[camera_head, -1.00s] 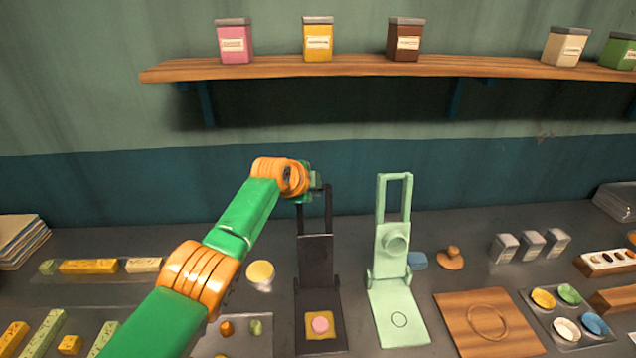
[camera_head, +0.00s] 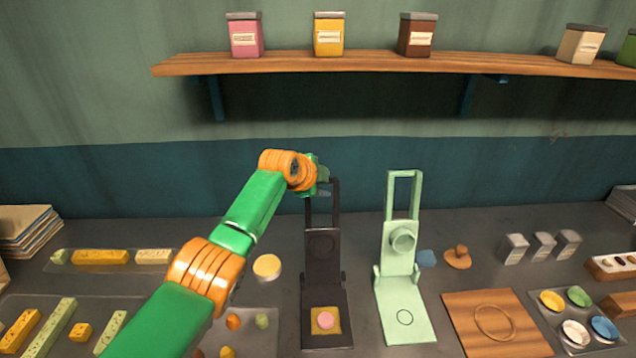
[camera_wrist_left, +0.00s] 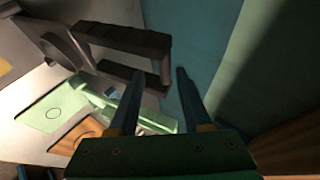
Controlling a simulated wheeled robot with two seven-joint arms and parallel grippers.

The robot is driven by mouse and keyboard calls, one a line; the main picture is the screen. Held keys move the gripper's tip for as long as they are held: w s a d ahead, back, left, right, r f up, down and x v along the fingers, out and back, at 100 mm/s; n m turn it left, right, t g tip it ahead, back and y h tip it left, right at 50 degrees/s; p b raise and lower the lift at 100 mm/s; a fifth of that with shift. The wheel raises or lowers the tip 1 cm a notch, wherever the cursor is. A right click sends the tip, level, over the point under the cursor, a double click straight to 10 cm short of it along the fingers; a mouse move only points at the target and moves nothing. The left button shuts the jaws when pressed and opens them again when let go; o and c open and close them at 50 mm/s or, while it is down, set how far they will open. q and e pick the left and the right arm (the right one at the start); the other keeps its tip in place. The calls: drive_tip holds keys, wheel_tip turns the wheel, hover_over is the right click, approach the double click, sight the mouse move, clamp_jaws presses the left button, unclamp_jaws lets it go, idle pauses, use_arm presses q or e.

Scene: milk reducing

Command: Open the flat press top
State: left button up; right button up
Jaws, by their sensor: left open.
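The dark press (camera_head: 322,270) stands in the middle of the counter in the head view. Its top is raised upright, with the open-frame handle (camera_head: 336,205) at its upper end. A pink dough ball (camera_head: 325,320) on a yellow square (camera_head: 317,329) lies on its base. My left gripper (camera_head: 322,181) is beside the upper end of this handle, partly hidden by my wrist. In the left wrist view its two fingers (camera_wrist_left: 160,73) are apart, and the dark handle (camera_wrist_left: 125,38) is close to the fingertips; I cannot tell whether they touch. My right gripper is not seen.
A light green press (camera_head: 398,248), also raised, stands just right of the dark one. A wooden board (camera_head: 465,338) lies further right. The wooden shelf (camera_head: 360,63) with jars hangs on the wall above. A round cream-coloured piece (camera_head: 267,266) is left of the dark press.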

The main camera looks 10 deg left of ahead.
use_arm(q)
drive_tip(key=b+v, duration=0.3)
drive_tip(key=v, duration=0.3)
drive_tip(key=shift+s, duration=0.25)
